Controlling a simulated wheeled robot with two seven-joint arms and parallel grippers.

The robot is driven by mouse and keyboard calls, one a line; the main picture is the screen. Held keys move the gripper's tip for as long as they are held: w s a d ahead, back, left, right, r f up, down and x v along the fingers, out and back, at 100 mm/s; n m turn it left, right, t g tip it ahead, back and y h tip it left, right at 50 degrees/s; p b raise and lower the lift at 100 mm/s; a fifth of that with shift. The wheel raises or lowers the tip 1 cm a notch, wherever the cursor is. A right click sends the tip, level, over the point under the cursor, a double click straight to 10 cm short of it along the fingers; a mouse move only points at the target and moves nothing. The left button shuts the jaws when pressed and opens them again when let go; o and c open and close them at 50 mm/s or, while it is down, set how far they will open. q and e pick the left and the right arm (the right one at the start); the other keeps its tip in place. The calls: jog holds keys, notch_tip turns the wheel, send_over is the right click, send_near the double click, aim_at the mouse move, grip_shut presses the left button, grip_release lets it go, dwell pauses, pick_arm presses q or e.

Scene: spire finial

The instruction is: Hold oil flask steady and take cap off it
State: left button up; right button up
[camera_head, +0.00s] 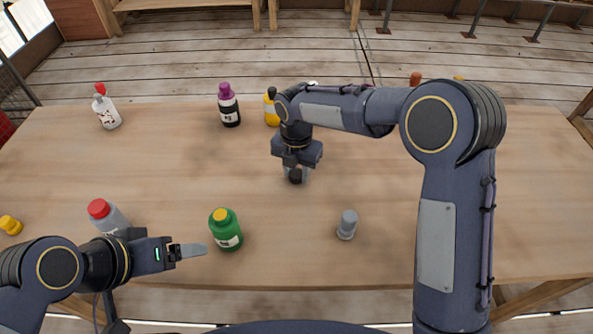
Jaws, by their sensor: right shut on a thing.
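My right gripper (297,168) points down over the middle of the table and is shut on a small dark round thing (295,177), mostly hidden by the fingers. I cannot tell whether it is a cap alone or the top of a flask. My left gripper (192,250) is low at the left, pointing right, its fingertips just left of a green bottle (227,237) with a yellow cap (220,214). Its jaw opening cannot be made out. Which bottle is the oil flask is not clear from this view.
On the wooden table (420,160) stand a grey red-capped bottle (109,218), a small grey bottle (347,227), a white red-topped bottle (106,113), a dark purple-capped bottle (229,108) and a yellow bottle (270,112). A yellow object (10,225) is far left.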

jog(key=shift+f, duration=0.3)
jog(key=o, duration=1.1)
